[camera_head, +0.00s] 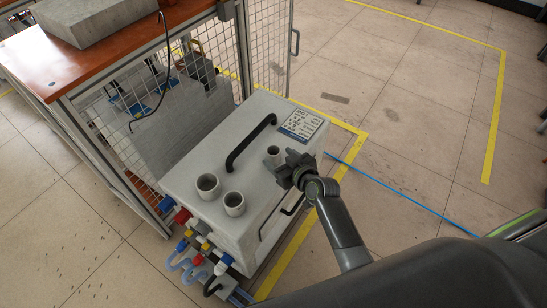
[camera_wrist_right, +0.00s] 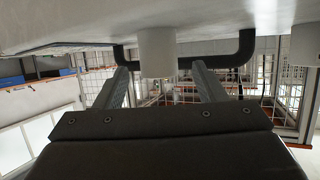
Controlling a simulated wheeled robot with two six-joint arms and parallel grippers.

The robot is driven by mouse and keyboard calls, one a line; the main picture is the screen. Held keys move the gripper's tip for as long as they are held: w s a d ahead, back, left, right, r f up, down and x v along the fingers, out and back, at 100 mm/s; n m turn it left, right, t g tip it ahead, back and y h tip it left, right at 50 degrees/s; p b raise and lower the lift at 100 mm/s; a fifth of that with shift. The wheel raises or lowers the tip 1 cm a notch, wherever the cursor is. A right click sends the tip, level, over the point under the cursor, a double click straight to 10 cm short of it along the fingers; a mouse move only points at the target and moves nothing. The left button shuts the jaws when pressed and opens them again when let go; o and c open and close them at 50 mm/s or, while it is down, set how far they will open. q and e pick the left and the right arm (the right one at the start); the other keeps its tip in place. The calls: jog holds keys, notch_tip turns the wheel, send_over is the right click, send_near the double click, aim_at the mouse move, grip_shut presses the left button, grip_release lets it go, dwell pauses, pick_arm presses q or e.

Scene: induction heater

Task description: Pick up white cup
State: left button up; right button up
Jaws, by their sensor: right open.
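Three whitish cups stand upright on top of the pale heater box. One cup (camera_head: 273,155) stands beside the black handle, right by my right gripper (camera_head: 291,169). The other two, a left cup (camera_head: 207,186) and a front cup (camera_head: 234,204), stand together near the box's front left. In the right wrist view, where the scene shows upside down, my open gripper (camera_wrist_right: 160,72) has a finger on each side of a cup (camera_wrist_right: 157,48). A gap shows on both sides of it. Another cup (camera_wrist_right: 305,45) is at the right edge. My left gripper is not in view.
The heater box (camera_head: 186,164) has a black handle (camera_head: 250,142) on top, close to the cup, and a label (camera_head: 302,125) behind. Plugs and cables (camera_head: 200,262) hang at its front. A wire-mesh bench frame (camera_head: 268,45) stands at the left.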

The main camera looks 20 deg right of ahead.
aim_at(270, 150)
jog(key=shift+w+a+f, duration=0.15)
jog(key=shift+w+f, duration=0.1)
jog(key=shift+w, duration=0.2)
jog(key=b+x, duration=0.1)
jog(key=x, duration=0.3)
jog(key=shift+w+f, duration=0.2)
jog(key=shift+w, duration=0.3)
jog(key=c, duration=1.2)
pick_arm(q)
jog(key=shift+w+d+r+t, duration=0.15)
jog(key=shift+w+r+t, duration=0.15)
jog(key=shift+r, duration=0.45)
pick_arm(e)
jog(key=shift+r, duration=0.15)
